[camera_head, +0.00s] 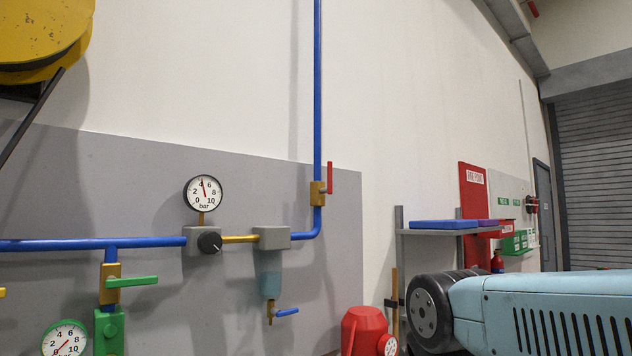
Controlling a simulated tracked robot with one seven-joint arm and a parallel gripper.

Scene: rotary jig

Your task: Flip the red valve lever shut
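The red valve lever (330,177) stands upright, parallel to the vertical blue pipe (318,90) and just right of it. It is fixed to a brass valve body (317,194) on that pipe, above the bend. Nothing touches the lever. A light blue arm link (545,312) of mine with a black round joint fills the lower right. My gripper is not in view, so its state does not show.
A round gauge (203,192), a black knob (209,242) and a filter bowl (270,275) sit left of the lever. A green lever (133,282) and a blue lever (287,312) are lower. A red container (366,328) and a shelf (440,231) stand at right.

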